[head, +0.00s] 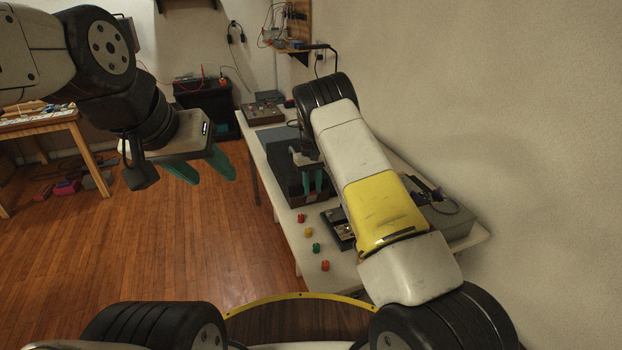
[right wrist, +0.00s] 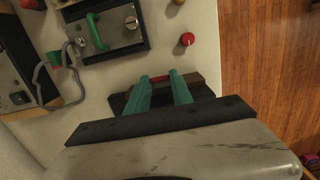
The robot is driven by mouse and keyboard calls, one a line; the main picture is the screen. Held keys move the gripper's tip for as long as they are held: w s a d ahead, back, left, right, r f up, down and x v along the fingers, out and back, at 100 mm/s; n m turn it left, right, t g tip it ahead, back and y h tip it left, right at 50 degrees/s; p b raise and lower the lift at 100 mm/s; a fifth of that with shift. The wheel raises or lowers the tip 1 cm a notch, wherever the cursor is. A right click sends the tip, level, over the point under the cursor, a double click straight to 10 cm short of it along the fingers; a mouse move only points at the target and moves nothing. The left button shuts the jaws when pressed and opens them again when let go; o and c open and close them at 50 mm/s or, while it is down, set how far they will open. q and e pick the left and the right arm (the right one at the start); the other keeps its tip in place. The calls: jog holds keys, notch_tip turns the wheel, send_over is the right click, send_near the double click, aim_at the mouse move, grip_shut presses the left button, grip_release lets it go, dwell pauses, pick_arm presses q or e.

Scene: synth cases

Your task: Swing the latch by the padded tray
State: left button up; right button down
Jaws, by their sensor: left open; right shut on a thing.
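The dark tray (head: 287,183), which seems to be the padded one, lies on the long white table. My right gripper (head: 312,180) points down at its right part, its teal fingers a little apart. In the right wrist view the fingertips (right wrist: 160,77) close around a narrow red bar (right wrist: 187,77) on a dark base (right wrist: 203,92). This bar looks like the latch, but the fingers hide part of it. My left gripper (head: 207,172) is open and empty, over the floor left of the table.
Several small coloured knobs (head: 302,218) stand along the table's front edge. A grey case (head: 447,217) is at the right. A wall bounds the table's right side.

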jog(key=shift+w+g, duration=0.3)
jog(key=shift+w, duration=0.05)
jog(key=shift+w+a+g, duration=0.1)
jog(key=shift+a+g, duration=0.05)
jog(key=shift+g, duration=0.15)
dwell(0.4)
jog(key=c, duration=1.1)
grip_release()
jog(key=v, duration=0.8)
jog(key=shift+a, duration=0.1)
